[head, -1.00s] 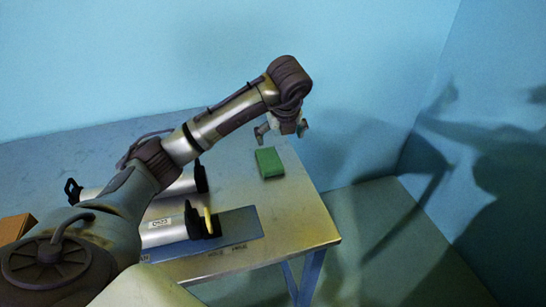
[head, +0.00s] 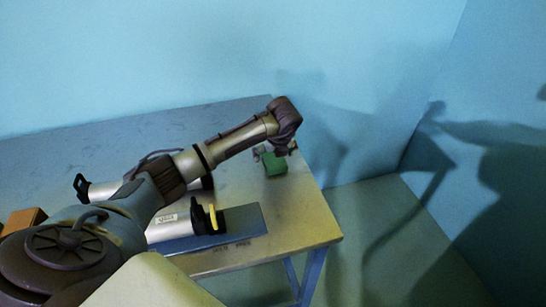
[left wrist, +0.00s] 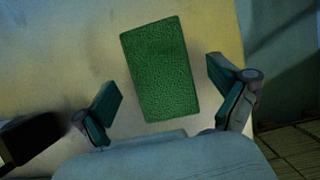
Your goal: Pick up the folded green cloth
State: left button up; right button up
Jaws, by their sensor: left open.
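The folded green cloth (head: 274,165) is a small green block-like pad lying on the table near its right end. In the left wrist view the cloth (left wrist: 160,69) lies between and a little beyond the two fingertips, slightly tilted. My left gripper (head: 275,151) is over the cloth, its fingers to either side of it. In the left wrist view the left gripper (left wrist: 165,88) is open and empty, with a gap between each finger and the cloth. My right gripper is not in view.
The table (head: 300,215) has its right edge close to the cloth. An orange-brown box (head: 24,219) is at the left. A blue wall stands behind.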

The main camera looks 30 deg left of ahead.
pick_arm(q)
jog(key=shift+w+a+f, duration=0.15)
jog(key=shift+w+f, duration=0.05)
jog(key=shift+f, duration=0.35)
jog(key=c, duration=1.2)
jog(key=shift+r, duration=0.15)
jog(key=shift+r, duration=0.55)
notch_tip(320, 180, up, 3)
jog(key=shift+f+b, duration=0.15)
jog(key=shift+b, duration=0.35)
jog(key=d+r, duration=0.2)
jog(key=d, duration=0.2)
jog(key=w+d+r+b, duration=0.1)
jog(key=d+r, duration=0.1)
jog(key=d, duration=0.1)
jog(key=d+r, duration=0.3)
jog(key=d, duration=0.1)
jog(key=shift+w+d+b, duration=0.25)
jog(key=shift+d+b, duration=0.05)
jog(key=shift+b, duration=0.1)
